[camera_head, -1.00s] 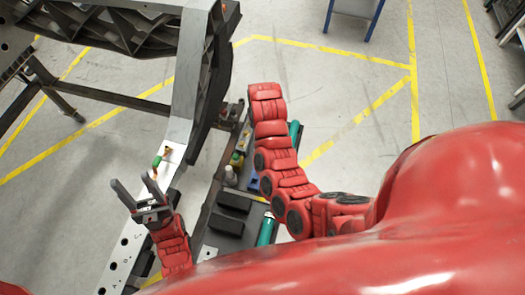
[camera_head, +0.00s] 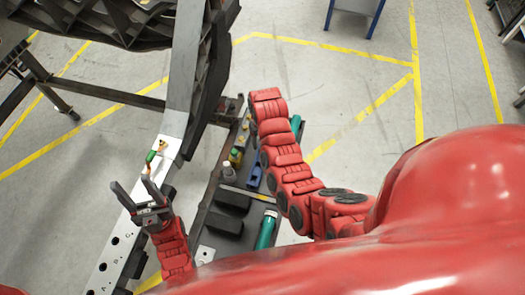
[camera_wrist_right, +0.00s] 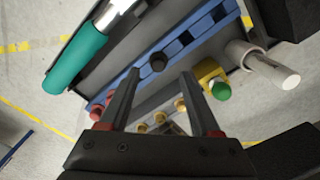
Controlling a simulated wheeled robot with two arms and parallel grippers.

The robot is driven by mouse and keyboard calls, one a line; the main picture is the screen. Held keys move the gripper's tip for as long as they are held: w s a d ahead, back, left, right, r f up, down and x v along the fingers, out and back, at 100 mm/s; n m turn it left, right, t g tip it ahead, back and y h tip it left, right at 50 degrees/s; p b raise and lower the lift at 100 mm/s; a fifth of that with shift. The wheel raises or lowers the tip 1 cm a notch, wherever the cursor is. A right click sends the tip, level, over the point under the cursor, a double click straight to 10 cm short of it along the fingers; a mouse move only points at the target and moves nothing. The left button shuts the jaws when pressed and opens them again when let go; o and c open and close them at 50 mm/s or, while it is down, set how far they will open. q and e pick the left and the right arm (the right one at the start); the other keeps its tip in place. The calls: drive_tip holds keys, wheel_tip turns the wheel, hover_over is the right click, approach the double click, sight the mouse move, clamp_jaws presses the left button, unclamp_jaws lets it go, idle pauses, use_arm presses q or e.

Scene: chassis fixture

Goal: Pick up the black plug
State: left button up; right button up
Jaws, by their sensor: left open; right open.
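The black plug (camera_wrist_right: 158,62) shows in the right wrist view as a small dark round piece at the blue rack (camera_wrist_right: 182,45). My right gripper (camera_wrist_right: 162,70) is open, with one finger on each side of the plug in the picture. I cannot tell how far the fingertips are from it, and no contact is visible. In the head view the right gripper is hidden and the plug cannot be made out. My left gripper (camera_head: 131,188) is open and empty, in front of the pale perforated beam (camera_head: 112,250).
A teal-handled tool (camera_wrist_right: 75,55) lies beside the rack. A yellow-and-green piece (camera_wrist_right: 213,80) and a grey cylinder (camera_wrist_right: 265,65) stand to the right. Several yellow knobs show between the fingers. In the head view, black boxes (camera_head: 230,205) and a teal bottle (camera_head: 266,229) occupy the tray.

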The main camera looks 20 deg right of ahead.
drive_tip(key=shift+w+f+p, duration=0.2)
drive_tip(key=shift+f+p, duration=0.55)
drive_tip(key=shift+f, duration=1.9)
clamp_jaws()
